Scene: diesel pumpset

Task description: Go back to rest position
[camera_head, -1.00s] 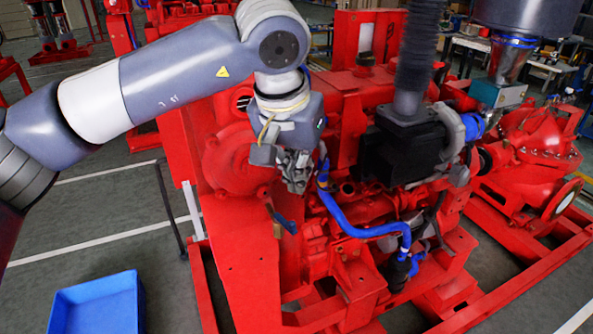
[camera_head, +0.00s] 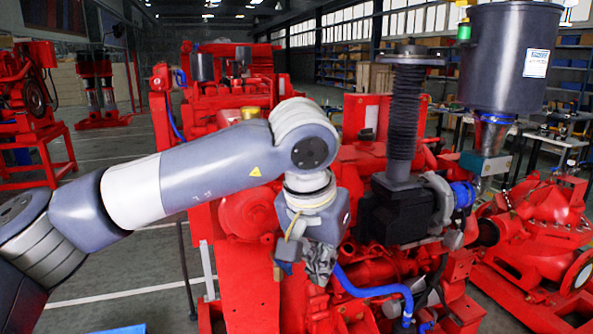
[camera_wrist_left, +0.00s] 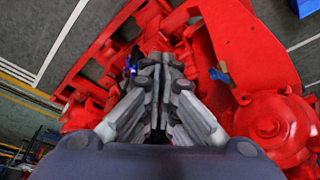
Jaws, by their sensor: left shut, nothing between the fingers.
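My left arm comes in from the left in the head view and bends down at the wrist. My left gripper (camera_head: 318,272) hangs in front of the red diesel pumpset (camera_head: 250,290), near the blue hose (camera_head: 365,291). The left wrist view shows the left gripper (camera_wrist_left: 158,72) with its fingers shut together and nothing between them. Red engine parts (camera_wrist_left: 270,120) lie below and around it. From these frames I cannot tell whether the gripper touches the engine. My right gripper is not in view.
A black corrugated pipe (camera_head: 404,105) and a dark cylindrical canister (camera_head: 510,55) rise from the pumpset. A red pump (camera_head: 540,235) stands at the right. A blue bin (camera_head: 122,330) barely shows at the bottom edge. Open grey floor (camera_head: 120,285) lies at the left.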

